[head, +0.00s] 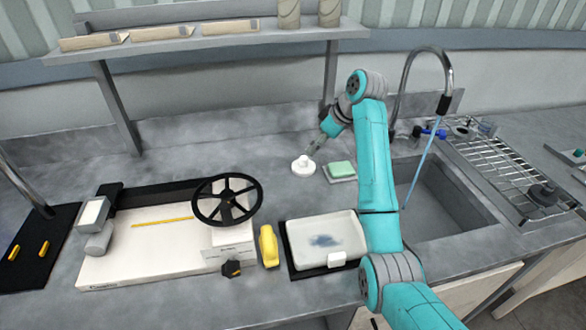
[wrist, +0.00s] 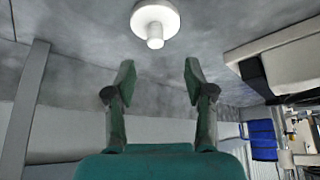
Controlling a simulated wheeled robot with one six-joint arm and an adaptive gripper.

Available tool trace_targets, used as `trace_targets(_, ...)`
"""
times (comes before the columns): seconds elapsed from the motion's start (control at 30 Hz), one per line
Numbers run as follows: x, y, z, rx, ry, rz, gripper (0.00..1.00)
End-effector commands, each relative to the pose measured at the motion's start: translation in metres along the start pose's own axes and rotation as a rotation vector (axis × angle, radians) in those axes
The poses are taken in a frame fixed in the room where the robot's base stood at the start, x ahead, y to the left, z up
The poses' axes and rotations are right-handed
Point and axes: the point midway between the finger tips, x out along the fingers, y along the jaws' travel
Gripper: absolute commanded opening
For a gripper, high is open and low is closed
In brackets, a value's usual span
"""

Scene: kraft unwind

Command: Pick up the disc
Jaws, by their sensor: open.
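The disc (head: 303,168) is white and round with a small knob on top. It lies flat on the grey counter, left of the green sponge. In the wrist view the disc (wrist: 170,17) is at the top centre, its knob pointing toward my gripper. My gripper (wrist: 158,76) is open and empty, and the disc lies beyond its fingertips, apart from them. In the head view my gripper (head: 316,148) is just above and to the right of the disc. Its fingers are small there, and the exact gap is hard to judge.
The green sponge (head: 341,168) on a small dish sits close right of the disc. A white tray (head: 294,242) and a black handwheel (head: 227,200) are nearer. The sink (head: 440,205) and wire rack (head: 505,165) are right. A shelf (head: 215,40) stands behind. Counter left of the disc is clear.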

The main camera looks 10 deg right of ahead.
Motion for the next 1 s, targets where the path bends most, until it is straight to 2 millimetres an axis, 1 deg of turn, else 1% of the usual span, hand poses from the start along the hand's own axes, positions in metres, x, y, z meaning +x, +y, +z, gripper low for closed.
trace_targets(0.03, 0.009, -0.001, 0.001, 0.001, -0.002, -0.002, 0.54)
trace_targets(0.1, 0.02, -0.001, 0.001, 0.001, -0.003, -0.003, 0.54)
trace_targets(0.2, 0.033, 0.0, 0.001, 0.0, -0.002, -0.002, 0.54)
trace_targets(0.47, 0.05, 0.002, 0.001, 0.001, -0.001, 0.0, 0.54)
trace_targets(0.73, 0.086, 0.006, 0.0, 0.001, -0.002, 0.0, 0.54)
trace_targets(0.83, 0.093, 0.006, -0.001, 0.001, -0.001, 0.001, 0.54)
trace_targets(1.0, 0.096, 0.006, 0.0, 0.001, 0.0, 0.002, 0.54)
